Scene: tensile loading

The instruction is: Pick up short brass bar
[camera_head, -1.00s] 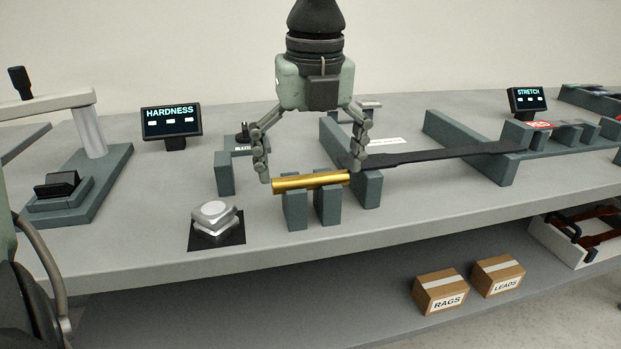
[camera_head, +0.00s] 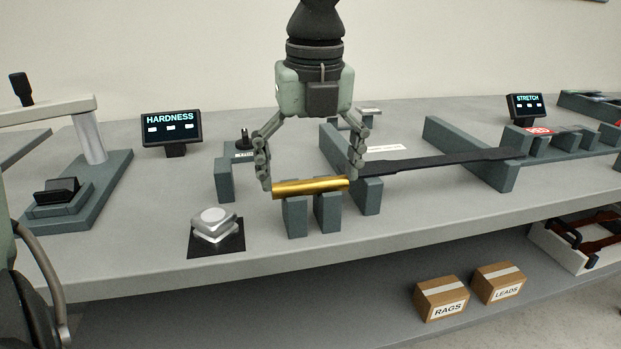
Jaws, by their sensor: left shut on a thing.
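The short brass bar (camera_head: 310,188) is a golden rod lying level across two grey posts (camera_head: 296,217) near the front of the bench. My left gripper (camera_head: 311,183) comes down from above and is shut on the bar, with one finger at each end. The bar is at the height of the post tops; I cannot tell whether it still touches them. My right gripper is not in view.
A long dark bar (camera_head: 440,158) lies to the right on grey supports. A silver block (camera_head: 214,222) on a black pad stands front left. HARDNESS (camera_head: 171,126) and STRETCH (camera_head: 525,106) displays stand behind. Boxes (camera_head: 441,298) sit on the lower shelf.

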